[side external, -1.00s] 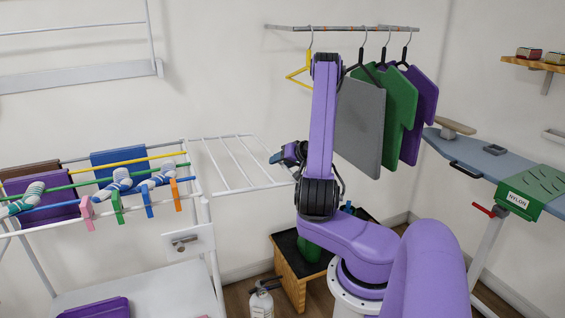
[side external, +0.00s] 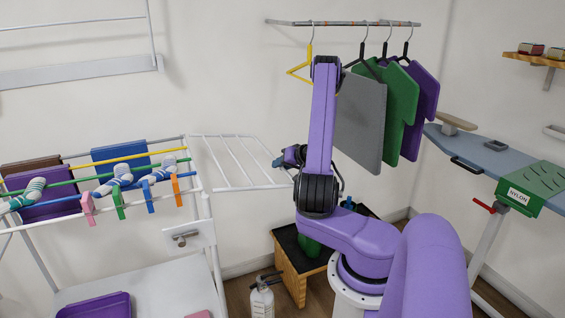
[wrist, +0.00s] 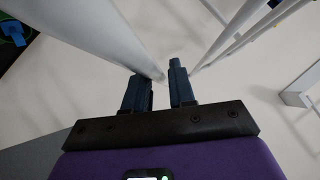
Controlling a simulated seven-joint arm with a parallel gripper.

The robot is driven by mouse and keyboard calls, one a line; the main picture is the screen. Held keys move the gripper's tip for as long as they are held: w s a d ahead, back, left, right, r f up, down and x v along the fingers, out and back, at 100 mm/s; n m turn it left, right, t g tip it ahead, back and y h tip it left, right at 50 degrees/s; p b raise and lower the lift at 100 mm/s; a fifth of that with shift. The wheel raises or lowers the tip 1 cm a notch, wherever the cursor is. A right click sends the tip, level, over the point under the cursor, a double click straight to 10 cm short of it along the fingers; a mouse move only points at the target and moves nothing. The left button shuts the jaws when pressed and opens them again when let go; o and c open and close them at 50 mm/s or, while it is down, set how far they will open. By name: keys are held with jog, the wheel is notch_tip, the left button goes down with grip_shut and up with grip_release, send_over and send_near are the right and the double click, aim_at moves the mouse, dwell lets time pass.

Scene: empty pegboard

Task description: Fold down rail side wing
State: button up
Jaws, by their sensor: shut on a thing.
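The side wing (side external: 232,163) is a white frame of several thin bars on the right side of the drying rack (side external: 192,205). It stands out sideways toward my arm, sloping slightly in the picture. My gripper (side external: 283,160) is at the wing's outer right end in the side external view. In the wrist view, my gripper's two dark fingers (wrist: 160,85) are close around the end of a white tube (wrist: 115,35). The exact contact is small and partly hidden between the fingers.
Socks (side external: 122,174) and coloured pegs (side external: 150,197) hang on the rack, left of the wing. Hanging garments (side external: 358,120) are behind my arm; an ironing board (side external: 480,160) is at right.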

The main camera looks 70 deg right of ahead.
jog(key=shift+o, duration=0.3)
jog(key=shift+w+a+f, duration=0.3)
jog(key=shift+f, duration=0.5)
jog(key=shift+w+a+f, duration=0.25)
jog(key=shift+f, duration=0.5)
jog(key=shift+w+a+f, duration=0.3)
jog(key=shift+f, duration=0.5)
jog(key=shift+o, duration=0.2)
jog(key=shift+w+a+f, duration=0.25)
jog(key=shift+f, duration=0.5)
jog(key=shift+w+a+f, duration=0.3)
jog(key=shift+f, duration=0.45)
jog(key=shift+w+a+f, duration=0.25)
jog(key=shift+f, duration=0.5)
jog(key=shift+w+a+f, duration=0.35)
jog(key=shift+f, duration=0.3)
jog(key=shift+w+a+f, duration=0.4)
jog(key=shift+f, duration=0.25)
jog(key=shift+w+a+f, duration=0.35)
jog(key=shift+f, duration=0.3)
jog(key=shift+c, duration=0.6)
jog(key=shift+w, duration=0.1)
